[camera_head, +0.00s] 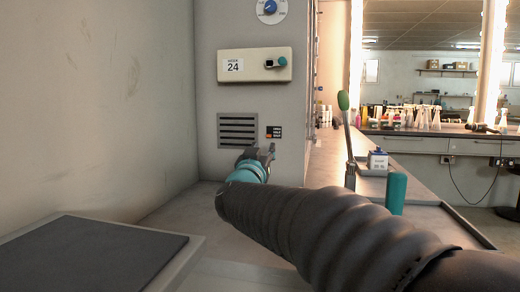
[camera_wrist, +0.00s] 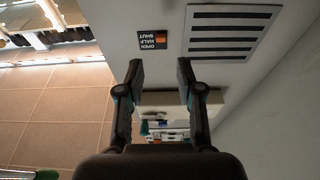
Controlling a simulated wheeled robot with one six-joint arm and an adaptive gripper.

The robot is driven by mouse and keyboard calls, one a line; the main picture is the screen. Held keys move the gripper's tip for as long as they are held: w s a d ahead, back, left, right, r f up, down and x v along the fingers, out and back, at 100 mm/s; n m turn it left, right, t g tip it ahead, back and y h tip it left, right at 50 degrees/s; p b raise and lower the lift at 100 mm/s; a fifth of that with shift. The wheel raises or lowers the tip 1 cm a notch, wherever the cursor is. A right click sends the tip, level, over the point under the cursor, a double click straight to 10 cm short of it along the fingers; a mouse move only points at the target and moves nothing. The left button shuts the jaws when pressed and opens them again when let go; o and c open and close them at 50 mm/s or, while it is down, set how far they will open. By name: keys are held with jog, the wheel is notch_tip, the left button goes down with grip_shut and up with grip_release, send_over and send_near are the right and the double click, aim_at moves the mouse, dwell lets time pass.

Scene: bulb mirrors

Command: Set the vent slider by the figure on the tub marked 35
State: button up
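The vent (camera_head: 238,131) is a grey slatted plate on the front of a grey cabinet. It also shows in the wrist view (camera_wrist: 232,33). The plate also shows in the wrist view (camera_wrist: 153,39).
A cream box (camera_head: 255,65) with a label reading 24 and a teal knob is above the vent, a dial (camera_head: 270,8) higher up. A green-tipped stick (camera_head: 345,120) and a teal cylinder (camera_head: 396,194) stand right of my arm. A dark-topped surface (camera_head: 90,252) is at left.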

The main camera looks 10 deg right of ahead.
aim_at(269, 136)
jog(key=shift+p+x, duration=0.7)
jog(key=shift+x, duration=2.8)
jog(key=shift+w+r+p, duration=0.1)
jog(key=shift+w+p, duration=0.2)
jog(key=shift+w, duration=0.1)
grip_shut()
